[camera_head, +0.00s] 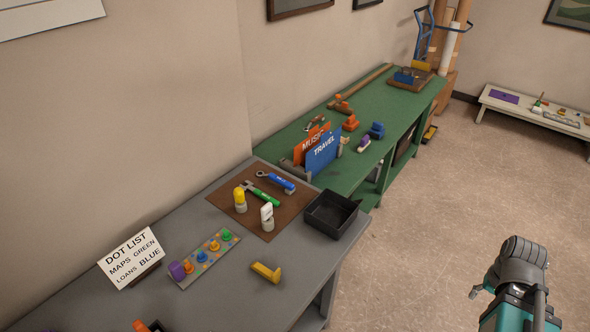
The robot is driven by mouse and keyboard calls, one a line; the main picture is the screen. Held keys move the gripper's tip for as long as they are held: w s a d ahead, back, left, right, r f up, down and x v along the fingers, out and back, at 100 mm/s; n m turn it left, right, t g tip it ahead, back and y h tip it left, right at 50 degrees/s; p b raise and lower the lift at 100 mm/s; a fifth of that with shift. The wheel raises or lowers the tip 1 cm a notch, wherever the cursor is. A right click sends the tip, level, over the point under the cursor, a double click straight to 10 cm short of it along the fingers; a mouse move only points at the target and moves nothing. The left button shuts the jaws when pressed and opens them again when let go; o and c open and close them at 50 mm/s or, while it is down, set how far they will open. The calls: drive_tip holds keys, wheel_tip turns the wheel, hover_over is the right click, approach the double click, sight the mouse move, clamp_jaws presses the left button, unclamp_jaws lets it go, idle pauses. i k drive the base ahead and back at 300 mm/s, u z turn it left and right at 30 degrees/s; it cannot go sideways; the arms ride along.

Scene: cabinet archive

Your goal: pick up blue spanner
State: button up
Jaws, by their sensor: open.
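The blue spanner (281,184) lies on a brown mat (228,196) on the grey bench, near the wall. It has a blue handle and a grey ring head at its left end. A green-handled spanner (262,196) lies just in front of it, close beside it. My gripper (480,291) is at the lower right, over the floor, far from the bench and the spanner. Only a small part of it shows beside my arm, and it is open. The blue spanner is in plain view.
A yellow-topped piece (240,199) and a white-topped piece (267,216) stand on the mat. A black tray (332,214) sits at its right. Orange MUSIC and blue TRAVEL signs (324,151) stand behind on a green bench (377,115). The floor right of the benches is clear.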

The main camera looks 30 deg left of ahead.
sight(289, 186)
drive_tip(key=u, duration=0.3)
drive_tip(key=i, duration=1)
drive_tip(key=u, duration=0.5)
